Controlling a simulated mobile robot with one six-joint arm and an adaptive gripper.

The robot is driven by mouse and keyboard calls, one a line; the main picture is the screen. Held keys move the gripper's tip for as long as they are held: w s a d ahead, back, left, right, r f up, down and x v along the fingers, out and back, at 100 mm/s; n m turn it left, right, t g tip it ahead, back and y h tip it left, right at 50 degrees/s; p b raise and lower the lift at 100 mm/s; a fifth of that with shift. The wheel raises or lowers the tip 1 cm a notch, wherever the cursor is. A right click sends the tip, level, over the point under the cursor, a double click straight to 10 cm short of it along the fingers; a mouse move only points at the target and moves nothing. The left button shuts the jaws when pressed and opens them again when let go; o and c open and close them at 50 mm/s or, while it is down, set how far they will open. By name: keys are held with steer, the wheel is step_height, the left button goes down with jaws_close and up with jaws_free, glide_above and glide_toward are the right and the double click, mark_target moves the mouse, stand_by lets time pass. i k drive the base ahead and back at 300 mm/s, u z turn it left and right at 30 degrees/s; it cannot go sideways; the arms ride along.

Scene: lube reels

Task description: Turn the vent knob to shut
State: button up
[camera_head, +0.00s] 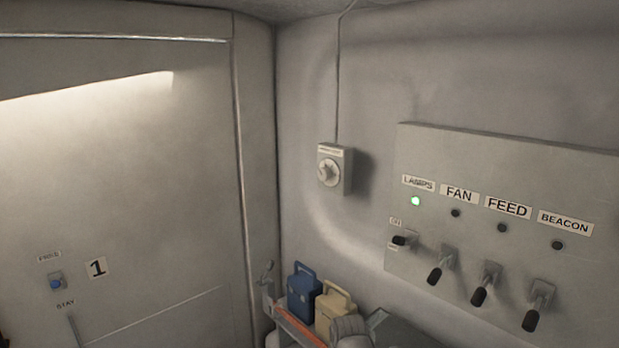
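A small pale box (347,172) is fixed to the wall near the middle of the view, with a cable running up from its top. On its face is a round pale knob (328,172) with a raised grip. This is the only rotary knob in view. The label above it is too small to read, so I cannot tell its marked positions or whether it is at shut. My gripper is not recognisable in this view, and nothing is seen touching the knob.
Right of the knob, a switch panel (568,180) carries several levers. Its LAMPS light (416,201) glows green. Below stand a blue canister (303,295) and a cream canister (333,308) by an orange-edged rail (300,328). A small blue-button switch (56,283) is at left.

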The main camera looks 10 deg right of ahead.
mark_target(324, 173)
steer(key=z, duration=0.15)
steer(key=i, duration=0.95)
steer(key=u, duration=0.05)
